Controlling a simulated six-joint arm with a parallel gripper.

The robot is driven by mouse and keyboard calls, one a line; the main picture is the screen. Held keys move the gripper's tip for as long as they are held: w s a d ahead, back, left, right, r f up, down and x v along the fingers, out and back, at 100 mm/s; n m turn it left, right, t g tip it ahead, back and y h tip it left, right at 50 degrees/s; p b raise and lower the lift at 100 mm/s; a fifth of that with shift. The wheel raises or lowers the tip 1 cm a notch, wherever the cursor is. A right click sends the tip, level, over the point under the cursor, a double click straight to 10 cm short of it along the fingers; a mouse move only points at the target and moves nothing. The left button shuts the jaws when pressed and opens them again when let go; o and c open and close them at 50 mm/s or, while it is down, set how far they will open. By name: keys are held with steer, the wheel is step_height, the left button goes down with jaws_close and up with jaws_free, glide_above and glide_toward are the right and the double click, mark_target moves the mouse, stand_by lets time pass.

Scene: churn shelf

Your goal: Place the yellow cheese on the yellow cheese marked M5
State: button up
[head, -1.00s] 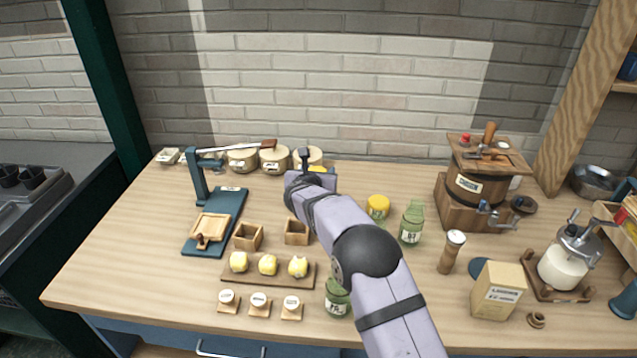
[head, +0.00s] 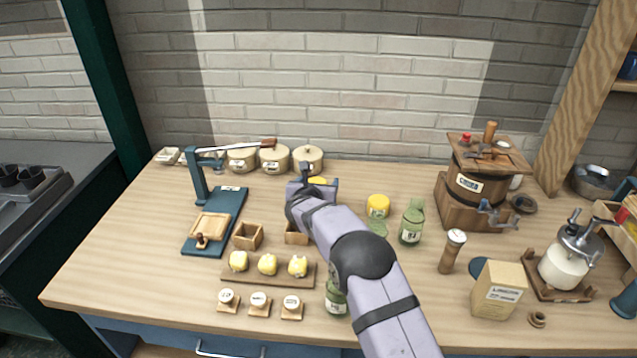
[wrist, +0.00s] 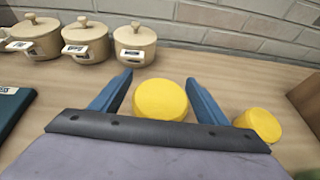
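A round yellow cheese (wrist: 160,100) lies between the two blue fingers of my gripper (wrist: 160,78) in the wrist view. A gap shows on each side of it, so the fingers are open and apart from it. In the head view only a small part of this cheese (head: 317,181) shows beside my gripper (head: 319,175). A second yellow cheese (head: 378,206) stands on the table to the right. It also shows right of the right finger in the wrist view (wrist: 258,125). I cannot read an M5 mark on either cheese.
Several lidded cream pots (head: 275,159) stand along the wall behind my gripper. A green bottle (head: 411,223) stands right of the second cheese. A wooden churn (head: 468,185) is farther right. Wooden boxes (head: 247,236) and a board with yellow pieces (head: 230,279) are at front left.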

steer(key=shift+r, duration=0.1)
steer(key=shift+r+p, duration=0.15)
steer(key=shift+p, duration=0.15)
steer(key=shift+s+a+r+b, duration=0.1)
steer(key=shift+s+b, duration=0.3)
steer(key=shift+s, duration=0.1)
steer(key=b+v, duration=0.3)
steer(key=v, duration=0.8)
